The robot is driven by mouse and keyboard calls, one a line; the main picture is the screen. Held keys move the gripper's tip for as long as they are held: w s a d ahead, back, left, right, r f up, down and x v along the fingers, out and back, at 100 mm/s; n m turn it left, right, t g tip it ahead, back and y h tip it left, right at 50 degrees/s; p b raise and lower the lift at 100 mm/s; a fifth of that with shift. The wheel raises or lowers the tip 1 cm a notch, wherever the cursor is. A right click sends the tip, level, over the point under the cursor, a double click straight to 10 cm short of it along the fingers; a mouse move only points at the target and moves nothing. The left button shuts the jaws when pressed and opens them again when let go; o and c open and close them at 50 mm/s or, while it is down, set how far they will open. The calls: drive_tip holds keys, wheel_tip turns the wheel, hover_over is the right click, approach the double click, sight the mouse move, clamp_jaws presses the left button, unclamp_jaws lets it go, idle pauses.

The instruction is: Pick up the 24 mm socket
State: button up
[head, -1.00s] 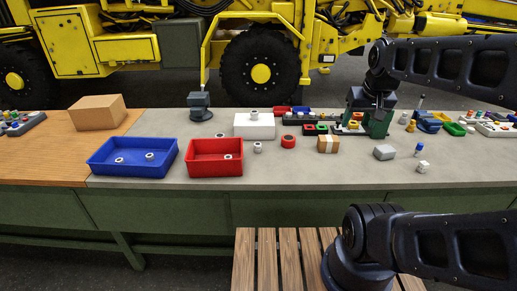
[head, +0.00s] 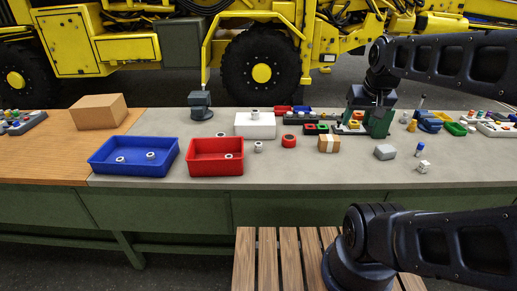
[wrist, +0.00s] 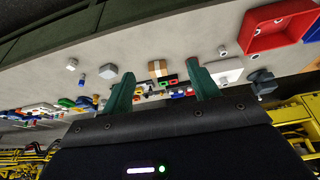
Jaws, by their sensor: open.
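Several small grey-white sockets are in the head view, with size marks too small to read, so I cannot tell which is 24 mm. One socket (head: 258,146) stands on the table right of the red tray. One (head: 228,156) is in the red tray, and two, one at the left (head: 120,160) and one at the right (head: 151,155), are in the blue tray. Another (head: 255,111) is on the white box. My gripper (head: 369,122) is above the back right of the table. Its green fingers (wrist: 161,70) are spread and empty in the wrist view.
The blue tray (head: 133,172) and red tray (head: 215,171) stand front left, with the white box (head: 254,128) behind. A red round part (head: 289,141), a small carton (head: 329,144) and a grey block (head: 385,152) stand to the right. The front table strip is clear.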

drive_tip(key=w+a+m+g, duration=0.1)
drive_tip(key=w+a+m, duration=0.3)
drive_tip(key=w, duration=0.9)
drive_tip(key=m+g+h, duration=0.1)
drive_tip(key=m+g, duration=0.2)
drive_tip(key=m, duration=0.8)
hover_over(258, 143)
wheel_tip(258, 143, down, 25)
drive_tip(key=shift+s+a+f+m, duration=0.15)
drive_tip(key=shift+a+f+m, duration=0.15)
drive_tip(key=shift+a+f, duration=0.35)
drive_tip(key=f, duration=0.3)
drive_tip(key=d+f, duration=0.1)
drive_tip(key=f, duration=0.6)
drive_tip(key=shift+d+f, duration=0.15)
drive_tip(key=shift+d, duration=0.1)
drive_tip(key=c, duration=1.2)
drive_tip(key=shift+o, duration=0.2)
